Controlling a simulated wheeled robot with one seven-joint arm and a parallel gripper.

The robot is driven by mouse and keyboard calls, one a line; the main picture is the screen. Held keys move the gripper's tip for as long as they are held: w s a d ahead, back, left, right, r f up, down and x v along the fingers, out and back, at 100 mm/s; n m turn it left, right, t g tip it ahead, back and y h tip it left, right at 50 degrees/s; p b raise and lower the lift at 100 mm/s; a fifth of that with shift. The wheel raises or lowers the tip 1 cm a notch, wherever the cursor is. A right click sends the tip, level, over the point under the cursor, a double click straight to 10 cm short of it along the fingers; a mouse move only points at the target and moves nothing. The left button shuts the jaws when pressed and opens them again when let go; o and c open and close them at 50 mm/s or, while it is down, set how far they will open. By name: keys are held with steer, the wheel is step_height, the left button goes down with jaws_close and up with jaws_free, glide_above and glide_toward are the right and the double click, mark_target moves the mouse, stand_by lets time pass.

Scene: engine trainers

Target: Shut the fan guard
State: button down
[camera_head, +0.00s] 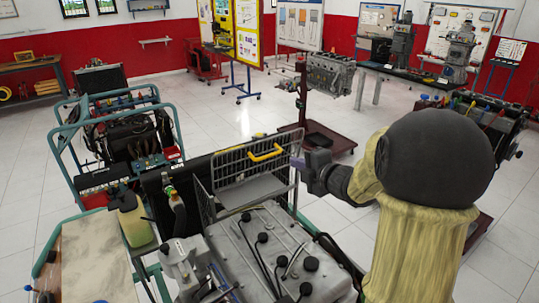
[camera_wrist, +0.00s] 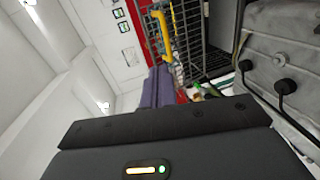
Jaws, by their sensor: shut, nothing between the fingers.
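The fan guard (camera_head: 228,168) is a grey wire-mesh panel with a yellow handle (camera_head: 265,153). In the head view it stands upright at the far end of the grey engine (camera_head: 268,245). I cannot tell how far it stands from its frame. My gripper (camera_head: 298,162) is shut and empty, at the right edge of the guard. In the wrist view the purple fingers (camera_wrist: 158,80) are together, just below the yellow handle (camera_wrist: 163,32) and beside the mesh (camera_wrist: 188,35). I cannot tell whether they touch it.
A dark radiator panel (camera_head: 160,190) and a yellowish bottle (camera_head: 133,221) stand left of the guard. Another engine trainer (camera_head: 125,133) is further left. An engine on a red stand (camera_head: 327,76) is behind. Open tiled floor (camera_head: 200,105) lies between them.

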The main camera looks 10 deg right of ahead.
steer(key=shift+a, duration=0.1)
stand_by(0.3)
steer(key=p, duration=0.6)
glide_toward(261, 148)
steer(key=r+x, duration=0.1)
steer(key=x, duration=0.3)
steer(key=shift+w+a+f, duration=0.2)
steer(key=shift+w+f, duration=0.4)
steer(key=shift+f, duration=0.2)
steer(key=shift+w+r+p, duration=0.1)
steer(key=shift+p, duration=0.2)
steer(key=shift+w, duration=0.15)
steer(key=shift+s+a+r, duration=0.1)
steer(key=shift+s, duration=0.15)
